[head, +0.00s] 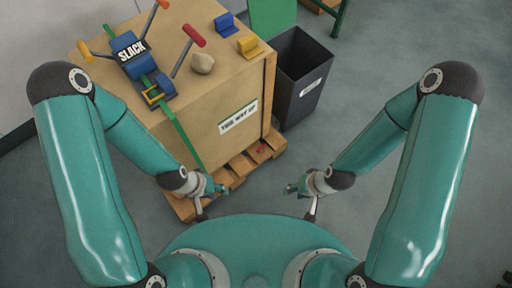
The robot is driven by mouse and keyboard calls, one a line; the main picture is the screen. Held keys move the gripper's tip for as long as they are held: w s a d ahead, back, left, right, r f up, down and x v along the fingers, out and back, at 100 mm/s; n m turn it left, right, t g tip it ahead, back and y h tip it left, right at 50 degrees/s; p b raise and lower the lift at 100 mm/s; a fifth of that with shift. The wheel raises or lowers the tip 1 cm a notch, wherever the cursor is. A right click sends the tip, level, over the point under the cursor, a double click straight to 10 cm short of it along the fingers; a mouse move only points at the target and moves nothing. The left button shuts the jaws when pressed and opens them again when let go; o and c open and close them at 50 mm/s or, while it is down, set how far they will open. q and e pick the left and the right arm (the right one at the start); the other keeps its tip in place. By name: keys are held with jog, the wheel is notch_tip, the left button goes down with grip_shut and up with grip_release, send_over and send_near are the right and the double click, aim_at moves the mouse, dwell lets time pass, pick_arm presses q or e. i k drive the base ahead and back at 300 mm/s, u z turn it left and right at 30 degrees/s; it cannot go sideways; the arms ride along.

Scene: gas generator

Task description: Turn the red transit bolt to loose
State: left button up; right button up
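A small red part (262,149) shows low at the crate's near right, on the wooden pallet; it may be the red transit bolt, but it is too small to tell its shape or setting. My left gripper (208,199) hangs in front of the crate's lower near corner, left of the small red part. My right gripper (303,199) is right of and nearer than that part, over the floor. Neither appears to hold anything. Their fingers are too small to tell open from shut.
The wooden crate (222,145) sits on a pallet (240,165). A blue ratchet marked SLACK (130,52) with a green strap, orange-handled levers, and blue (225,25) and yellow (249,46) blocks top it. A dark bin (300,80) stands right. Floor at right is clear.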

aim_at(260, 149)
jog(key=z, duration=0.25)
jog(key=i, duration=0.2)
jog(key=u, duration=2.6)
jog(key=k, duration=1.3)
jog(key=z, duration=1.2)
jog(key=i, duration=1)
jog(key=u, duration=0.1)
